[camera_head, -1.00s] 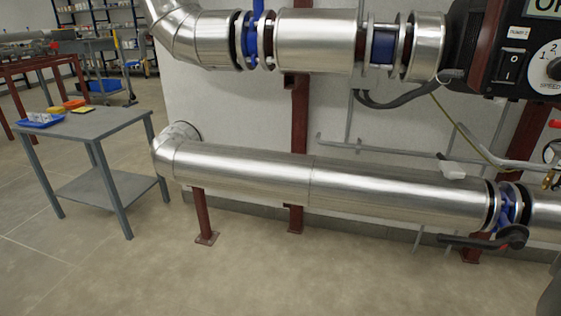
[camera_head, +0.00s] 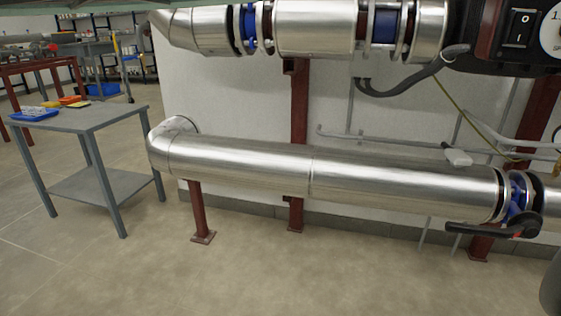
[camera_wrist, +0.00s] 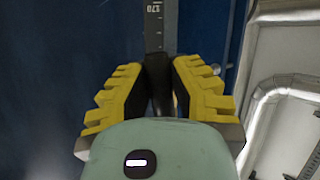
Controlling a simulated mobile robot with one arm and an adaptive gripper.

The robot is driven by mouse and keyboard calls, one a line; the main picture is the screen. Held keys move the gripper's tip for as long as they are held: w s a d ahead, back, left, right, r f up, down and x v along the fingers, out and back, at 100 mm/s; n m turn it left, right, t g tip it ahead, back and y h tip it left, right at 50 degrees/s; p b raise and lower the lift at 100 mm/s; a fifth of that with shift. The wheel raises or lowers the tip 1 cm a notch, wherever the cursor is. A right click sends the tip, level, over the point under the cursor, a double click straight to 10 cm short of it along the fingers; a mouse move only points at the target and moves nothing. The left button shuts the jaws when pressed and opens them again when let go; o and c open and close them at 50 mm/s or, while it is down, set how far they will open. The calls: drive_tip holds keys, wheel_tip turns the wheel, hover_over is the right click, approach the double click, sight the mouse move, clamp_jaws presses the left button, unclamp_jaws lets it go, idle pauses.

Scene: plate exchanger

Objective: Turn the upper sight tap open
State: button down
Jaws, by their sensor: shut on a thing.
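In the wrist view my gripper (camera_wrist: 161,72) has its two yellow stepped fingers closed on a dark, narrow handle (camera_wrist: 157,78). It looks like the handle of the sight tap, but the tap's body and how far it is turned are hidden behind the fingers and my gripper's green housing. A grey scale strip (camera_wrist: 153,28) marked 170 runs upward just beyond the fingertips. The head view shows neither my gripper nor the sight tap.
A dark blue surface (camera_wrist: 60,70) fills the left of the wrist view, and pale pipes (camera_wrist: 285,90) run at the right. In the head view a shiny lower pipe (camera_head: 240,165), a black valve lever (camera_head: 490,229) and a grey table (camera_head: 85,118) stand around open floor.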

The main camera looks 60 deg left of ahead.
drive_tip(key=shift+w+f+m+t+b, duration=0.3)
drive_tip(key=shift+w+m+b, duration=0.15)
drive_tip(key=shift+m+b, duration=0.2)
drive_tip(key=c, duration=0.8)
unclamp_jaws()
drive_tip(key=shift+d+r, duration=0.15)
drive_tip(key=shift+r, duration=0.05)
drive_tip(key=shift+c, duration=0.2)
drive_tip(key=s+v, duration=0.1)
drive_tip(key=v, duration=1.1)
drive_tip(key=shift+w, duration=0.45)
